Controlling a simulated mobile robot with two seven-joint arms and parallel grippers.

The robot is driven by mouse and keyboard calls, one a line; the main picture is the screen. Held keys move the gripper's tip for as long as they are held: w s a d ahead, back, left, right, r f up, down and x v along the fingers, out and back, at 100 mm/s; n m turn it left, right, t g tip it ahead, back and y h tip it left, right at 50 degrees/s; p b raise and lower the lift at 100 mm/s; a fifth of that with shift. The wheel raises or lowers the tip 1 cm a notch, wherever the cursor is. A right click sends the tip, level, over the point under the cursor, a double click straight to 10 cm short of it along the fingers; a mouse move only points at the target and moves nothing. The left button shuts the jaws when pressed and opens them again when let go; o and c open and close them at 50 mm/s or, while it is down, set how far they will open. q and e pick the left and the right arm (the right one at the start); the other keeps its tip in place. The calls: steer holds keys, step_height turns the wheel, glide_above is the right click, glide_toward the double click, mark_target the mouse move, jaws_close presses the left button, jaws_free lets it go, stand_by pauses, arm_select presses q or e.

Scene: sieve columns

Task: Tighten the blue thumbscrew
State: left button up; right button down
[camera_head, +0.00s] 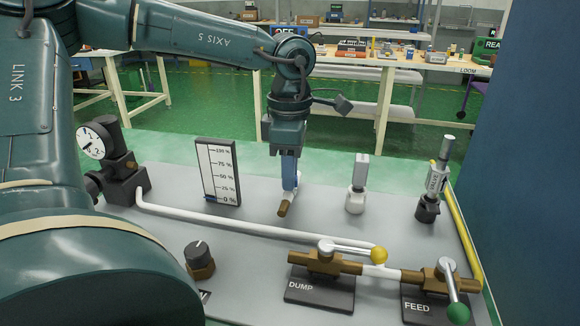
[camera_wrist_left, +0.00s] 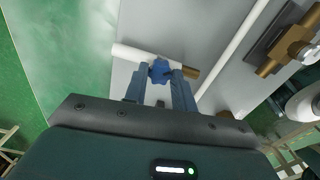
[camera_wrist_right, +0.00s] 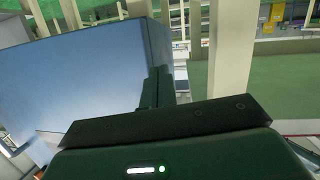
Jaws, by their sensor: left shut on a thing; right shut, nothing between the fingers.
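The blue thumbscrew (camera_wrist_left: 159,69) shows in the left wrist view between the fingertips of my left gripper (camera_wrist_left: 160,78), which is shut on it. Behind it lies a pale tube (camera_wrist_left: 133,53) with a brass end (camera_wrist_left: 191,72). In the head view my left gripper (camera_head: 289,178) points down at mid-panel, just above a brass end (camera_head: 285,206); the fingers largely hide the thumbscrew there. My right gripper (camera_wrist_right: 157,88) is shut and empty in the right wrist view, away from the panel, and is not seen in the head view.
The grey panel carries a gauge (camera_head: 93,140), a percent scale (camera_head: 217,171), a black knob (camera_head: 199,257), and DUMP (camera_head: 326,259) and FEED (camera_head: 440,278) valves with levers. Two upright fittings (camera_head: 357,185) (camera_head: 433,190) stand right of my left gripper. A large blue surface (camera_head: 530,150) borders the right.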

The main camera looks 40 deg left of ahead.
arm_select(q)
steer(key=shift+m, duration=0.6)
arm_select(e)
steer(key=shift+s, duration=0.1)
arm_select(q)
steer(key=o, duration=1)
step_height(320, 180, up, 13)
steer(key=p, duration=0.3)
arm_select(e)
steer(key=shift+s+d+r+m+g+h, duration=0.2)
steer(key=shift+s+d+r+m, duration=0.1)
steer(key=shift+r, duration=0.2)
steer(key=shift+s+d+r+m+g+h, duration=0.1)
steer(key=shift+s+d+r+m+g, duration=0.15)
steer(key=shift+r, duration=0.2)
arm_select(q)
steer(key=shift+s, duration=0.1)
arm_select(e)
steer(key=shift+a, duration=0.1)
